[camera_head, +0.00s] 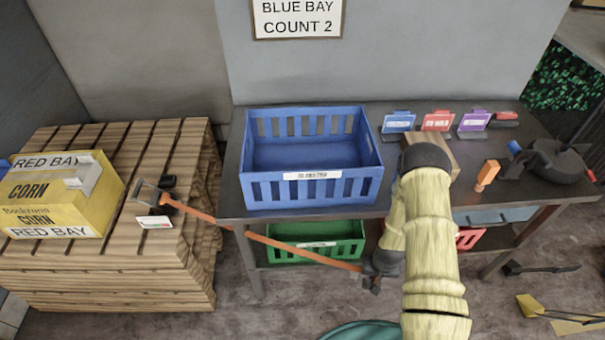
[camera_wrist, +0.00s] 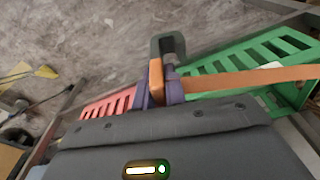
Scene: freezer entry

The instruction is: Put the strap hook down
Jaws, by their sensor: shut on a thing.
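An orange strap runs from the pallet at left to my gripper, and it also shows in the wrist view (camera_wrist: 245,79). The strap hook (camera_wrist: 176,42) is dark grey and sits at the strap's near end. My gripper (camera_wrist: 160,92) is shut on the orange part just behind this hook. In the head view my gripper (camera_head: 376,276) is in front of the table's front edge, below the tabletop, with the hook held in the air. The strap's other end has a grey metal fitting (camera_head: 148,193) that lies over the pallet's top, near a black block and a white tag.
A blue crate (camera_head: 312,190), several coloured card stands and a dark pan-like item (camera_head: 556,160) stand on the dark table (camera_head: 300,212). A green crate (camera_head: 318,250) and a red crate (camera_head: 468,238) are below. A yellow corn box (camera_head: 60,200) sits on the wooden pallet (camera_head: 180,255).

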